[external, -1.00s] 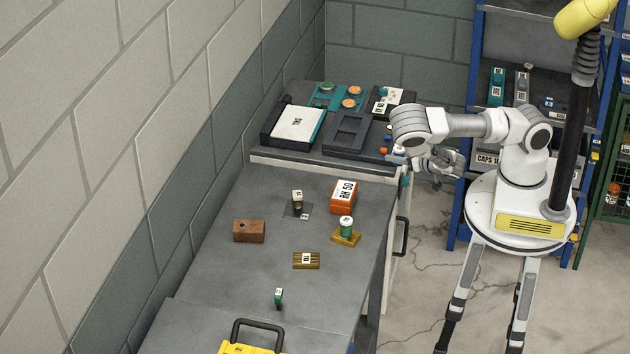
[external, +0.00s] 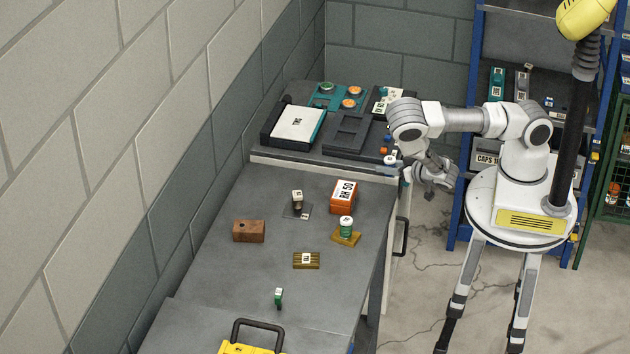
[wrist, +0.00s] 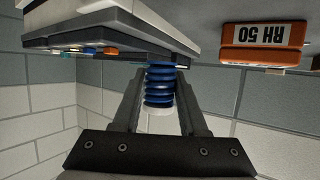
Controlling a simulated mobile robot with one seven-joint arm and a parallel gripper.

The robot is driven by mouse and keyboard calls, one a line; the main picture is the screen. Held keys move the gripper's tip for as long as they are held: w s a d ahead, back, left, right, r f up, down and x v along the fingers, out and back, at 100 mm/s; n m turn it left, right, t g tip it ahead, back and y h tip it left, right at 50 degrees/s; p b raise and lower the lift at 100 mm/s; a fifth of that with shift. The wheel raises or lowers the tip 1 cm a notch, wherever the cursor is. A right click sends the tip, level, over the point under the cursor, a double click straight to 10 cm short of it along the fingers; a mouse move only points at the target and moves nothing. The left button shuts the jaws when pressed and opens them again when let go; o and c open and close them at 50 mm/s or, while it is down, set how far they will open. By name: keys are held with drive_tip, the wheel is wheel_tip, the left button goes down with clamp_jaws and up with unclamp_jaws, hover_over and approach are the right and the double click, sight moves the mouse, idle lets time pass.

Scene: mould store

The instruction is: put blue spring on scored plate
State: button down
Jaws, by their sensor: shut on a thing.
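The blue spring (wrist: 159,82) is a dark blue coil with a white end, held between the two fingers of my gripper (wrist: 160,73) in the wrist view. In the external view my gripper (external: 434,178) is beyond the right edge of the bench, beside its far end; I cannot make out the spring there. A brass-coloured plate with dark lines (external: 297,262), which looks like the scored plate, lies mid-bench with a white label on it. My gripper is far to the upper right of this plate.
On the bench are an orange RH 50 box (external: 343,196), a green-and-white cylinder (external: 346,227) on a yellowish base, a brown block (external: 249,231), a grey plate (external: 303,211) bearing a small piece, and a small green item (external: 279,297). A dark tray (external: 347,134) stands at the back.

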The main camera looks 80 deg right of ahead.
drive_tip(key=w+a+n+y+b, duration=0.2)
drive_tip(key=w+a, duration=0.1)
drive_tip(key=a, duration=0.1)
drive_tip(key=w+a+r+n+t+y+b, duration=0.1)
drive_tip(key=w+a+n+y+b, duration=0.1)
drive_tip(key=w+a+b, duration=0.1)
drive_tip(key=w+a+n+t+y+b, duration=0.1)
drive_tip(key=w+a+n+y+b, duration=0.1)
drive_tip(key=w+a, duration=0.3)
drive_tip(key=shift+a+r+y, duration=0.15)
drive_tip(key=shift+a+y, duration=0.45)
drive_tip(key=shift+a, duration=0.5)
drive_tip(key=w+a+r+n+g+y+b, duration=0.1)
drive_tip(key=w+a+r+n+y+b, duration=0.25)
drive_tip(key=a+n+y+b, duration=0.45)
drive_tip(key=m+h, duration=0.2)
hover_over(305, 260)
drive_tip(key=shift+g, duration=0.3)
wheel_tip(305, 260, down, 5)
drive_tip(key=shift+d+f+p, duration=0.1)
drive_tip(key=shift+f+p, duration=0.1)
drive_tip(key=shift+p, duration=0.25)
drive_tip(key=shift+y, duration=0.3)
drive_tip(key=shift+f, duration=2.05)
drive_tip(key=shift+f+b, duration=0.15)
drive_tip(key=shift+b, duration=0.15)
drive_tip(key=shift+c, duration=2.2)
unclamp_jaws()
